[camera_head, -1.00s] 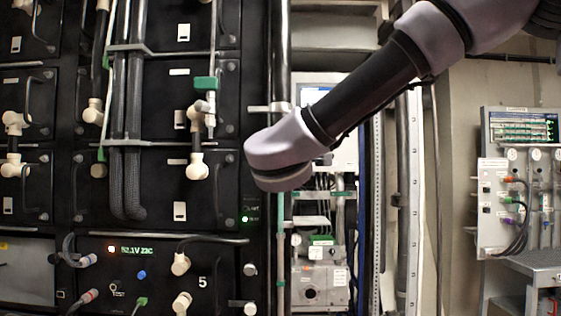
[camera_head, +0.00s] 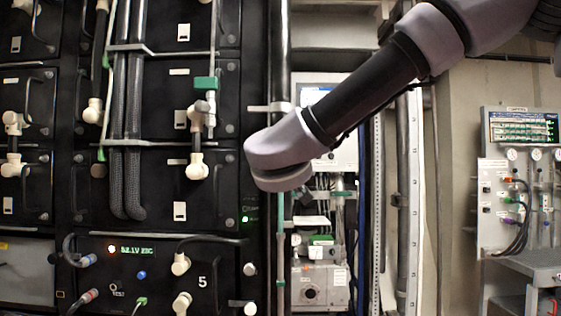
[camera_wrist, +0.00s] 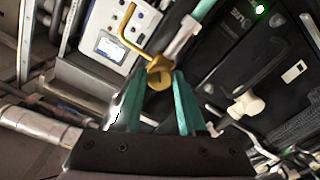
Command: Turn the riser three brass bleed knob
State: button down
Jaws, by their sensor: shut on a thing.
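In the wrist view a brass knob (camera_wrist: 160,74) sits between the tips of my gripper's two teal fingers. A bent brass rod rises up and left from it, and a pale fitting and pipe (camera_wrist: 183,36) lie just beyond. My gripper (camera_wrist: 161,84) is shut on the brass knob. In the head view my grey arm covers the place where the gripper is, so neither gripper nor knob shows there. I cannot read any riser number.
Black battery modules (camera_head: 100,180) with pale elbow connectors and cables fill the left. A green pipe (camera_head: 281,250) runs down beside the rack. A control box (camera_head: 320,285) stands behind my arm. A gauge panel (camera_head: 510,205) is at the right. In the wrist view a white panel (camera_wrist: 112,36) with a screen is upper left.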

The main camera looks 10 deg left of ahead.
jog(key=shift+f+m, duration=0.15)
jog(key=shift+m, duration=3.95)
jog(key=c, duration=0.5)
grip_release()
jog(key=v, duration=1.1)
jog(key=shift+w, duration=0.1)
